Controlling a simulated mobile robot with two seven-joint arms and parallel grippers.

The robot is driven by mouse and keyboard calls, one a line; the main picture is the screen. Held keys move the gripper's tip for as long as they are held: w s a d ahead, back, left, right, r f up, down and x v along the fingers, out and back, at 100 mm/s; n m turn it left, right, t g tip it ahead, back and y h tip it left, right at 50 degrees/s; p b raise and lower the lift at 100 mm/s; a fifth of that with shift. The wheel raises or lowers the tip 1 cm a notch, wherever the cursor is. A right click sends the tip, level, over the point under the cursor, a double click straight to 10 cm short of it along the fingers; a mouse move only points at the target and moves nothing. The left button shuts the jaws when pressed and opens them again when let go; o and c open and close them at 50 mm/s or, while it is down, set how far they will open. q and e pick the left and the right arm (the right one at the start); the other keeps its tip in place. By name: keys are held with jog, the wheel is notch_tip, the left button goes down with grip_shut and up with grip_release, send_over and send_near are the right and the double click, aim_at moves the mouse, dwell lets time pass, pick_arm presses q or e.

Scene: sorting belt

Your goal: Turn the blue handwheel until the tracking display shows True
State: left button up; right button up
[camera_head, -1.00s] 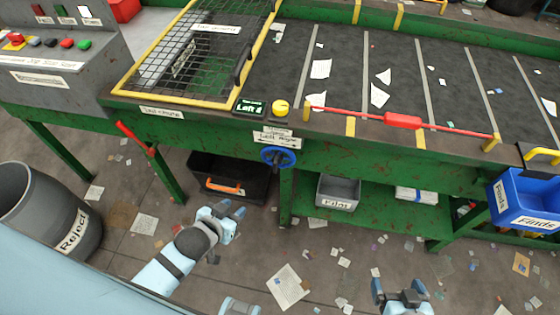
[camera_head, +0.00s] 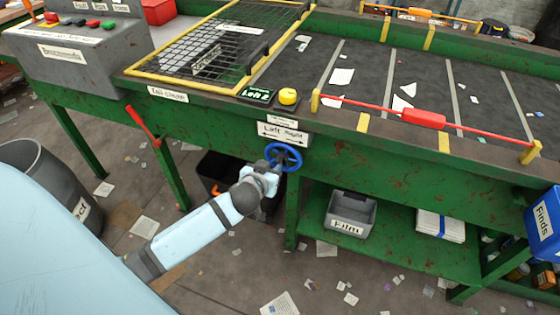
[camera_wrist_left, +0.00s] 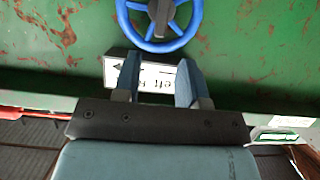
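The blue handwheel (camera_head: 294,165) is mounted on the green front of the belt frame, below a white plate marked Left and Right (camera_head: 283,132). The tracking display (camera_head: 257,95) is a small dark panel with green text above it; it seems to read "Left" and a digit, too small to be sure. My left gripper (camera_head: 271,171) is at the wheel's lower left in the head view. In the left wrist view its two fingers (camera_wrist_left: 158,78) are apart with nothing between them, and the wheel rim (camera_wrist_left: 158,45) lies just beyond the tips. My right gripper is out of view.
A yellow button (camera_head: 288,97) sits beside the display. A red lever (camera_head: 143,124) sticks out on the left. A grey Film bin (camera_head: 350,222) stands on the lower shelf, and a dark box (camera_head: 213,165) is behind my left arm. A blue Finds bin (camera_head: 545,222) hangs at right.

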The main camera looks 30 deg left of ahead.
aim_at(278, 160)
pick_arm(q)
jog(key=x, duration=0.7)
jog(key=shift+w+f+b, duration=0.25)
jog(key=shift+w+b, duration=0.05)
jog(key=shift+w, duration=0.05)
jog(key=shift+c, duration=0.4)
grip_shut()
